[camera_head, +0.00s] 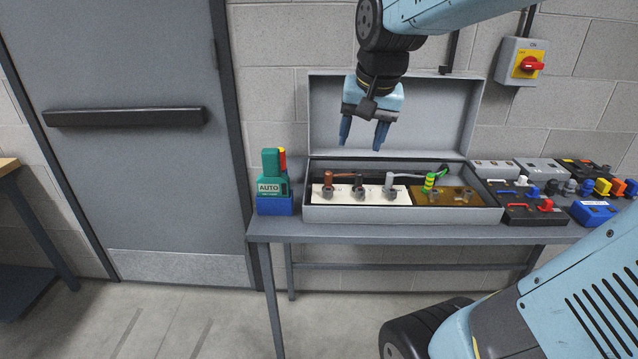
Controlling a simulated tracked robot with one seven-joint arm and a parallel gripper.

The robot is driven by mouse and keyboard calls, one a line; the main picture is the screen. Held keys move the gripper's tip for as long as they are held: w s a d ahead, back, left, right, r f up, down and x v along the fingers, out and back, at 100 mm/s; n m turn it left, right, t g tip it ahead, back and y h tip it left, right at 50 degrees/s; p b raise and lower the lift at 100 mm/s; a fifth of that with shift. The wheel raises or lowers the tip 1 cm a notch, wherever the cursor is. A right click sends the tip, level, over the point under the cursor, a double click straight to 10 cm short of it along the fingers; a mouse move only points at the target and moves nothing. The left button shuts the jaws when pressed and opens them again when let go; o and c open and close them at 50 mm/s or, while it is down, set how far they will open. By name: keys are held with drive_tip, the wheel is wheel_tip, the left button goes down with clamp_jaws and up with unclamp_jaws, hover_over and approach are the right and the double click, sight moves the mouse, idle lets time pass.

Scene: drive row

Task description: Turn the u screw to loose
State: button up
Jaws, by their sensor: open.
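An open grey terminal box (400,215) stands on the table with its lid raised behind it. Inside, a white terminal block (344,196) carries brown, black and grey wires at separate screws. The brown-wire terminal (328,191) is at the left, the black-wire terminal (358,190) beside it, and the grey-wire terminal (390,190) at the right. The markings are too small to read, so I cannot tell which screw is u. A green-yellow wire (430,183) ends at a brown plate (455,196). My gripper (364,143) is open and empty, pointing down above the block, clear of the screws.
A green AUTO device (270,180) on a blue base stands left of the box. Several switch and connector boxes (538,208) crowd the table's right. A red-yellow isolator switch (528,66) is on the wall. The raised lid (440,110) stands behind my gripper.

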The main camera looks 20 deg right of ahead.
drive_tip(key=w+f+m+g, duration=0.2)
drive_tip(key=w+f+m, duration=0.15)
drive_tip(key=w, duration=0.55)
drive_tip(key=m+g, duration=0.2)
drive_tip(key=m, duration=0.3)
hover_over(328, 191)
wheel_tip(328, 191, down, 6)
drive_tip(key=f, duration=0.9)
drive_tip(key=w+f, duration=0.1)
drive_tip(key=f, duration=0.3)
drive_tip(key=shift+d+f, duration=0.15)
drive_tip(key=shift+f, duration=0.2)
drive_tip(key=shift+c, duration=0.3)
